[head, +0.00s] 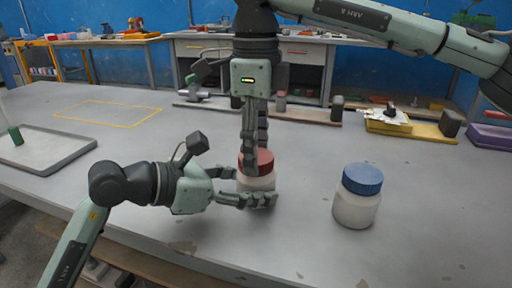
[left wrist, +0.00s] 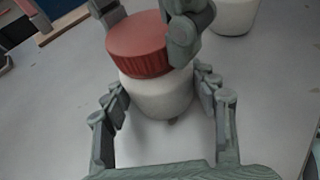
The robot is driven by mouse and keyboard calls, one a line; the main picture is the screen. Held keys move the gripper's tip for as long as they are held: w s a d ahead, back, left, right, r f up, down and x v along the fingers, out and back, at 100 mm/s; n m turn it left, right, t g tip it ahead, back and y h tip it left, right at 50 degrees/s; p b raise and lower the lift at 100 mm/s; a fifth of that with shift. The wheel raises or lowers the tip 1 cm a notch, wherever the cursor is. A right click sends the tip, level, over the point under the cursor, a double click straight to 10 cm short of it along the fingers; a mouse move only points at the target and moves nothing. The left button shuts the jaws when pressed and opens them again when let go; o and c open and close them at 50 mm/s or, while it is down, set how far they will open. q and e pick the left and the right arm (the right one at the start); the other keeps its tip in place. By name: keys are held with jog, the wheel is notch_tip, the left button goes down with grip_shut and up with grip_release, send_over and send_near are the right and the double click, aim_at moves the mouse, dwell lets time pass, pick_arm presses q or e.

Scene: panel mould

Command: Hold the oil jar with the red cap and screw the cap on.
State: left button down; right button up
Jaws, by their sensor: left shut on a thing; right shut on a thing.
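The oil jar (head: 257,183) is a whitish jar standing upright on the grey table, with the red cap (head: 265,160) on its mouth. In the left wrist view the jar (left wrist: 158,95) sits between my left fingers and the red cap (left wrist: 137,45) is on top. I cannot tell how tightly the cap sits. My left gripper (head: 246,186) is shut around the jar's body from the left, low over the table. My right gripper (head: 254,158) points down from above and is shut on the red cap, hiding part of it. Its fingers also show in the left wrist view.
A second whitish jar with a blue cap (head: 362,179) stands to the right. A grey tray (head: 70,158) lies at the left, near a yellow outlined rectangle (head: 110,113). Several fixtures and a purple bin (head: 488,137) line the back edge. The table between the two jars is clear.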

jog(key=o, duration=1.3)
jog(key=shift+c, duration=0.2)
jog(key=shift+r, duration=2.25)
notch_tip(320, 180, up, 4)
jog(key=n, duration=0.3)
jog(key=shift+f+n, duration=0.25)
jog(key=shift+n, duration=0.15)
jog(key=shift+c, duration=0.3)
jog(key=shift+f, duration=0.1)
